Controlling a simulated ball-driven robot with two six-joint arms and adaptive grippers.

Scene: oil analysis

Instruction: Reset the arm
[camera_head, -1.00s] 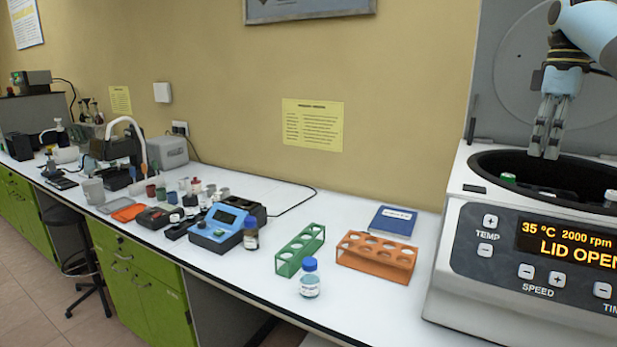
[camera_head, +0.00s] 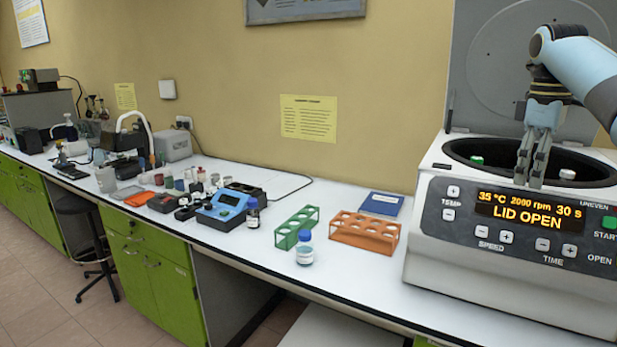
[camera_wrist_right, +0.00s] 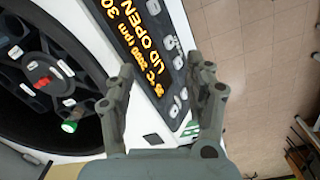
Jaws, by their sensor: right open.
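My right gripper (camera_head: 532,168) is open and empty. In the head view it hangs from my right arm, which comes in from the right, with its fingertips in front of the open centrifuge (camera_head: 430,215). In the right wrist view the two fingers (camera_wrist_right: 160,90) stand apart with the centrifuge's display panel (camera_wrist_right: 140,40) between and beyond them. The centrifuge lid is up and the display reads LID OPEN. A green-capped vial (camera_head: 477,160) and a white-topped one (camera_head: 567,174) show in the bowl. My left gripper is not in view.
Left of the centrifuge stand an orange rack (camera_head: 365,236), a green rack (camera_head: 297,228), a blue-capped bottle (camera_head: 304,254) and a blue book (camera_head: 382,203). A blue instrument (camera_head: 222,210) and several small containers stand further left. The bench front is mostly clear.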

